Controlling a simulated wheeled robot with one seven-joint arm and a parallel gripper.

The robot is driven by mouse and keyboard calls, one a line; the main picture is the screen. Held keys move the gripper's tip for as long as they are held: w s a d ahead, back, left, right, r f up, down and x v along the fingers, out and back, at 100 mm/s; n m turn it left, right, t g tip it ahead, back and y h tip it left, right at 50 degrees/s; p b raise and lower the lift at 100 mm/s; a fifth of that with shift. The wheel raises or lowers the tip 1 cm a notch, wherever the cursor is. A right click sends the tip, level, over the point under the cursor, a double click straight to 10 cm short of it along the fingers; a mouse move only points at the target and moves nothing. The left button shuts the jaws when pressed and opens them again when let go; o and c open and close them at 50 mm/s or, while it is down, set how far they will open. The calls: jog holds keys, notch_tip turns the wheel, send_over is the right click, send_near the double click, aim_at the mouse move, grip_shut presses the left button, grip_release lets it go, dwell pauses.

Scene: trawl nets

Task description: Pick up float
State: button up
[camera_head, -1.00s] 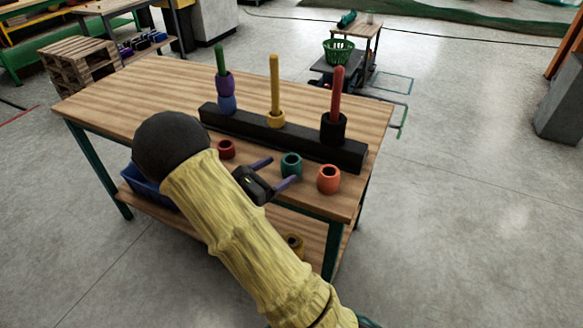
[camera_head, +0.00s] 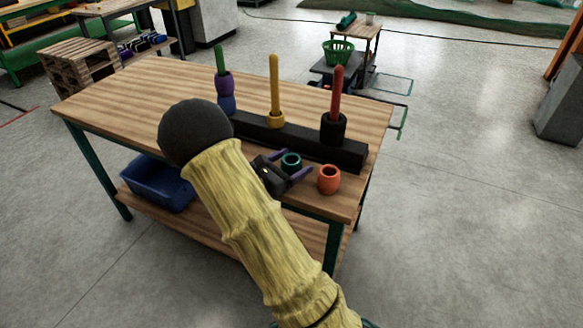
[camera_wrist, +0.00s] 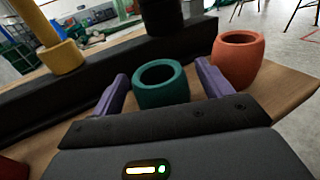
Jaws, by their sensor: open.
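Small barrel-shaped floats with a hole stand on the wooden table (camera_head: 130,98). The teal float (camera_head: 291,161) stands upright between the two purple fingers of my gripper (camera_head: 290,166). In the wrist view the teal float (camera_wrist: 161,84) sits between the spread fingers of my gripper (camera_wrist: 165,92), with gaps showing and no clear grip. The orange float (camera_head: 328,179) stands just right of the fingers; it also shows in the wrist view (camera_wrist: 236,60). A dark red float (camera_wrist: 12,168) shows only at the wrist view's lower left corner; my arm hides it in the head view.
A black rack (camera_head: 300,143) behind the floats carries a green, a yellow (camera_head: 275,85) and a red peg (camera_head: 337,92), with floats on them. A blue bin (camera_head: 158,185) sits on the lower shelf. The table's left part is clear.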

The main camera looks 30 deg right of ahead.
jog(key=c, duration=1.1)
jog(key=shift+o, duration=0.2)
notch_tip(320, 180, up, 10)
jog(key=p, duration=0.2)
